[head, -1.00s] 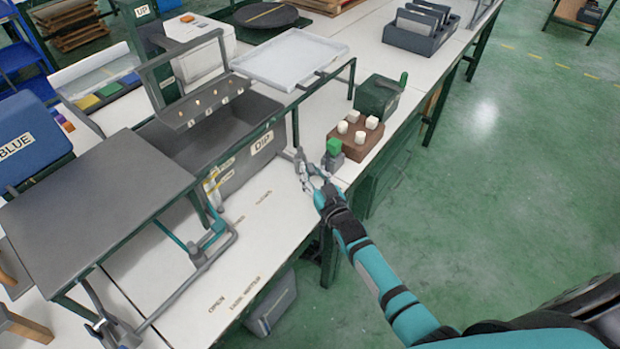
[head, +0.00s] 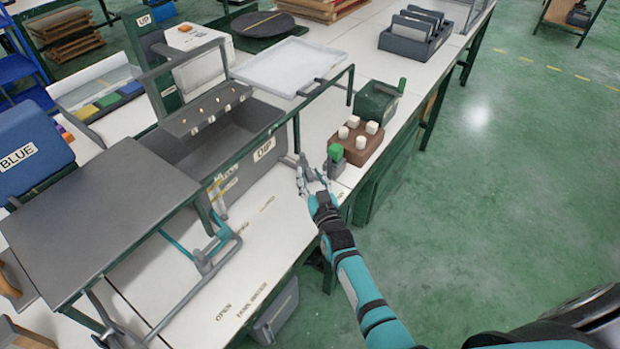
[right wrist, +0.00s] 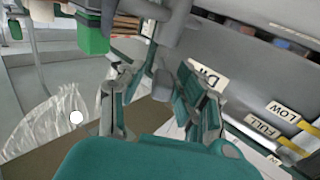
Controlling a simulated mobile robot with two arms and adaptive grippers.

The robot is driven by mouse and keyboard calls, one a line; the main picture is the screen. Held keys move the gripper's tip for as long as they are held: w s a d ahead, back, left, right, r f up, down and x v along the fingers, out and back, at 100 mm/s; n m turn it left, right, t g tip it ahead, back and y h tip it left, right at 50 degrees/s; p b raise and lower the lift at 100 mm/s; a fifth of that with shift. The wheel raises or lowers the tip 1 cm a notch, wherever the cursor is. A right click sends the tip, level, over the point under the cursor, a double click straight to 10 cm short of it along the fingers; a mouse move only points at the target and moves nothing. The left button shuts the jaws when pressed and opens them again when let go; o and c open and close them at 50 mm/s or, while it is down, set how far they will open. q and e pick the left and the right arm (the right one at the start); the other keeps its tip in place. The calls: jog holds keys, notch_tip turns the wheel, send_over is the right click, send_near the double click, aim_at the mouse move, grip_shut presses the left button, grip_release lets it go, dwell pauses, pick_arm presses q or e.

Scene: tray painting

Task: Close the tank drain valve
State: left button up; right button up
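The grey tank (head: 222,148) marked DIP stands mid-bench in the head view. A grey post with a lever-like part (head: 303,163) stands by its right corner; I cannot tell for sure that this is the drain valve. My right gripper (head: 313,176) is at this post, low over the bench. In the right wrist view, its fingers (right wrist: 158,78) are spread apart, with a grey bar (right wrist: 166,45) between or just beyond them. I see no clear grip on it. The tank's DIP label (right wrist: 205,78) shows at the right. My left gripper is not in view.
A small grey fitting with a green top (head: 335,153) stands just right of the gripper. Behind it is a brown block with white knobs (head: 362,135). A dark plate on a frame (head: 95,215) stands left. The white bench front (head: 225,295) carries printed words, including OPEN.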

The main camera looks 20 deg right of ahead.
jog(key=shift+o, duration=0.3)
jog(key=shift+f, duration=0.1)
jog(key=shift+s, duration=0.5)
jog(key=s, duration=1.1)
jog(key=shift+a, duration=0.3)
